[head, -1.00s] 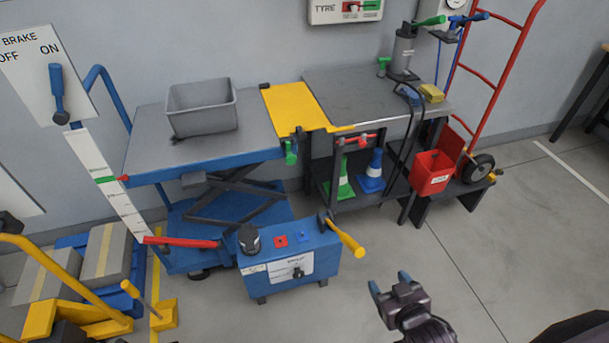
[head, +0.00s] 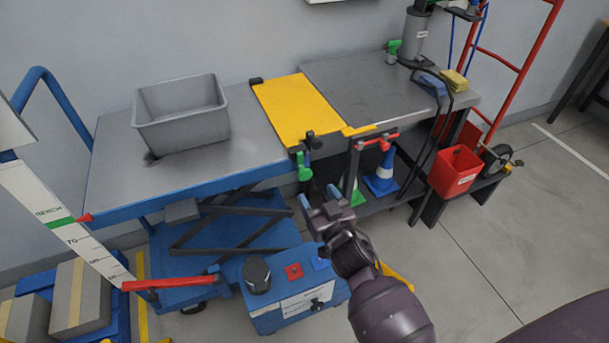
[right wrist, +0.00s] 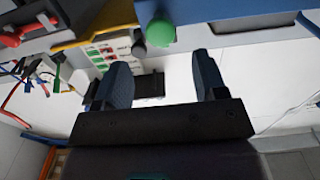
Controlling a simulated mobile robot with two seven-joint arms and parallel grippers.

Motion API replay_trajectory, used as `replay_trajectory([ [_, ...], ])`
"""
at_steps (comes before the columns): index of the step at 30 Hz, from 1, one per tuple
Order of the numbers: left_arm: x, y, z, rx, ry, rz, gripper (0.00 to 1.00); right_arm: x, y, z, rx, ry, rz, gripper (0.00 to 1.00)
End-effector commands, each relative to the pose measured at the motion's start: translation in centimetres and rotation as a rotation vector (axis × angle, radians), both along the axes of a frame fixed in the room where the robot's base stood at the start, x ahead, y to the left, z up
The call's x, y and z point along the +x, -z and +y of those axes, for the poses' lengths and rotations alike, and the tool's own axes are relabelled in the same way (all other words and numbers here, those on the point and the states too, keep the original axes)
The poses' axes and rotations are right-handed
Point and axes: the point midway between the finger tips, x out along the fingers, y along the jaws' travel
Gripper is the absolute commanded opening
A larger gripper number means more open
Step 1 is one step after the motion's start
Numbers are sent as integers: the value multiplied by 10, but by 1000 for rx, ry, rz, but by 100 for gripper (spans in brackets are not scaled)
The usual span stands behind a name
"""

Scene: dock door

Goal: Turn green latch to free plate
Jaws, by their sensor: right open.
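The green latch (head: 304,168) hangs below the front edge of the yellow plate (head: 300,108), its handle pointing down. The plate lies flat between the blue lift table and the grey bench. My right gripper (head: 318,203) is open and empty, just below the latch and apart from it. In the right wrist view the round green end of the latch (right wrist: 160,33) shows ahead of and between the open fingers (right wrist: 163,78), beside a dark knob. My left gripper is not in view.
A grey bin (head: 182,115) stands on the lift table (head: 110,180). A red-handled bar (head: 374,143) is just right of the latch, above a green and a blue cone (head: 382,175).

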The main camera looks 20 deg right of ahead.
Motion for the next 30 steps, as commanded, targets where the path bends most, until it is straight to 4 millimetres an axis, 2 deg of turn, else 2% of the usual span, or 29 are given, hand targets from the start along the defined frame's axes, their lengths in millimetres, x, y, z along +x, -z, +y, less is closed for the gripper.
replay_trajectory([
  [9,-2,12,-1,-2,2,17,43,48,3,2,-1,-1,3,65],
  [15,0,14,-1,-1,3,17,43,69,3,2,0,0,4,65],
  [21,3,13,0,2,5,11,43,78,2,2,0,1,3,65],
  [29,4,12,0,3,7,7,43,79,1,3,0,1,2,65],
  [30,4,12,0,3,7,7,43,79,1,3,0,1,2,62],
])
